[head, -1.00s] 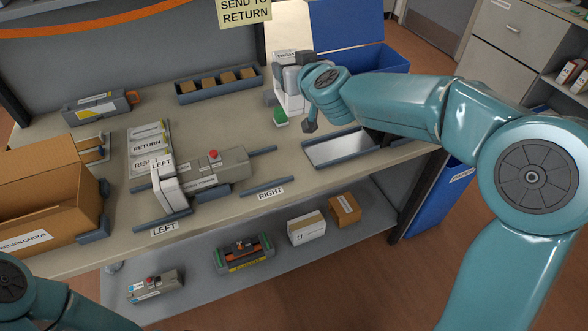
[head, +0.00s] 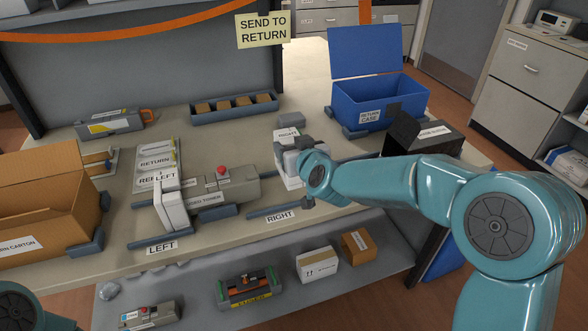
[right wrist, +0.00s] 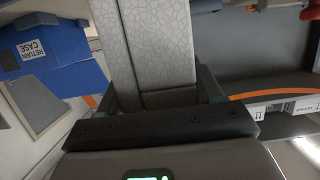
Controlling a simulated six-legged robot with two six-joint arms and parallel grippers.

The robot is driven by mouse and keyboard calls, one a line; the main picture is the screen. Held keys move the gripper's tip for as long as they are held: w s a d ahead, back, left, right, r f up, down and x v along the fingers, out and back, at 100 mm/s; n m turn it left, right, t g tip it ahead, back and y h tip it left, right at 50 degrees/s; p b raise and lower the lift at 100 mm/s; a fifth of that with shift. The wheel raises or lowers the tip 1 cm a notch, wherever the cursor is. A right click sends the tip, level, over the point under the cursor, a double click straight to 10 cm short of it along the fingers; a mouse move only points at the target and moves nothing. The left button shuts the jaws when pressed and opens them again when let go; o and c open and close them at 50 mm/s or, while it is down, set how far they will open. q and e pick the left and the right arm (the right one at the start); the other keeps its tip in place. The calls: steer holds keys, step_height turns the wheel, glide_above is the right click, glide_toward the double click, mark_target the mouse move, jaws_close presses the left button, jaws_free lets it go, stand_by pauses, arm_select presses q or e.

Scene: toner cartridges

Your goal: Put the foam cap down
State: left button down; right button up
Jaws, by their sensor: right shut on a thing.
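A pale foam cap (head: 284,178) is held upright by my right gripper (head: 304,160), just above or on the right-hand rails beside the "RIGHT" label. I cannot tell whether it touches the table. In the right wrist view, the pale, crackle-textured foam cap (right wrist: 158,45) sits between the two dark fingers of my right gripper (right wrist: 165,90). A second white foam cap (head: 171,207), by the "LEFT" label, stands at the left end of the grey toner cartridge (head: 230,186). The held cap is apart from the cartridge's right end. My left gripper is out of view.
A blue return case (head: 385,112) stands open at the back right, with a dark open box (head: 425,140) in front of it. A cardboard carton (head: 45,205) is at the left. A narrow tray of brown blocks (head: 233,107) lies at the back.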

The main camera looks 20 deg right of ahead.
step_height(320, 180, down, 4)
steer(key=shift+f+b, duration=0.25)
steer(key=shift+b, duration=0.3)
steer(key=shift+f, duration=0.1)
steer(key=o, duration=1)
steer(key=shift+o, duration=0.2)
steer(key=shift+r, duration=0.35)
steer(key=v, duration=1.2)
